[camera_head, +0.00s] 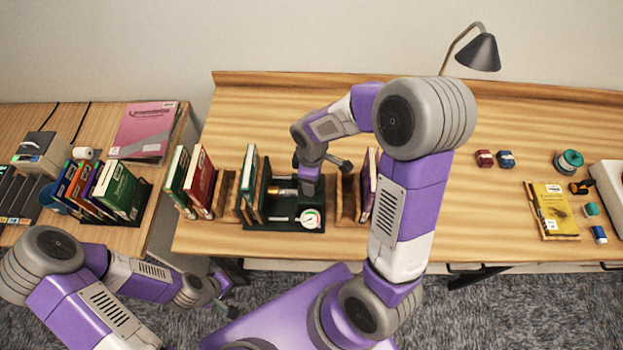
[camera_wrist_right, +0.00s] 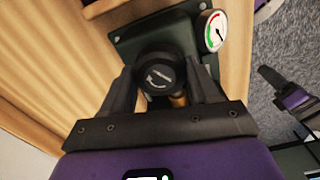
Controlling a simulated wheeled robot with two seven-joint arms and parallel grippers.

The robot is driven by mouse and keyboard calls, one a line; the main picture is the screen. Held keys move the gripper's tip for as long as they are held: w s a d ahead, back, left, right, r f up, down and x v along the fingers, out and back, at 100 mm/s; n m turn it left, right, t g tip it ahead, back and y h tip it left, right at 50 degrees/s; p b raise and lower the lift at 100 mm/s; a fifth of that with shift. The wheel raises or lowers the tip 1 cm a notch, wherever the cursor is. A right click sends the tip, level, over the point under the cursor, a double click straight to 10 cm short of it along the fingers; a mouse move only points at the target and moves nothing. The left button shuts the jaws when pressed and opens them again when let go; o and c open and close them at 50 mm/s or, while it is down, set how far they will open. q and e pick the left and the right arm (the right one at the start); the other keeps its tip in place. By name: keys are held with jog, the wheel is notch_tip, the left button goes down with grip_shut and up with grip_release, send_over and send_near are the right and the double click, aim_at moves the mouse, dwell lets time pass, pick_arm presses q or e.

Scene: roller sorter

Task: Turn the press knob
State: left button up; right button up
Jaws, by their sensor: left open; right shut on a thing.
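The press (camera_head: 262,222) stands on the wooden table, with a dark green base, a brass rod and a round gauge (camera_head: 310,218). In the right wrist view its black round knob (camera_wrist_right: 158,76) faces the camera, with a curved white arrow on top. My right gripper (camera_wrist_right: 160,80) is shut on the knob, a finger on each side. In the head view my right gripper (camera_head: 309,178) comes down over the press and hides the knob. The gauge also shows in the right wrist view (camera_wrist_right: 213,31). My left gripper (camera_head: 226,296) is open and empty, low in front of the tables.
Books (camera_head: 192,180) stand upright close to the press on its left, and others (camera_head: 369,185) on its right. Red and blue spools (camera_head: 484,158), a yellow book (camera_head: 552,210) and a lamp (camera_head: 478,53) are further right. The table between is clear.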

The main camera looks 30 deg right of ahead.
jog(key=m+b, duration=0.1)
jog(key=m, duration=0.3)
jog(key=shift+m, duration=0.3)
jog(key=m, duration=0.4)
jog(key=shift+b, duration=0.3)
jog(key=shift+m, duration=0.3)
jog(key=o, duration=1.1)
jog(key=shift+c, duration=0.2)
jog(key=shift+r, duration=0.15)
notch_tip(320, 180, up, 7)
jog(key=shift+r+p, duration=0.2)
jog(key=shift+p, duration=0.35)
jog(key=shift+r, duration=0.1)
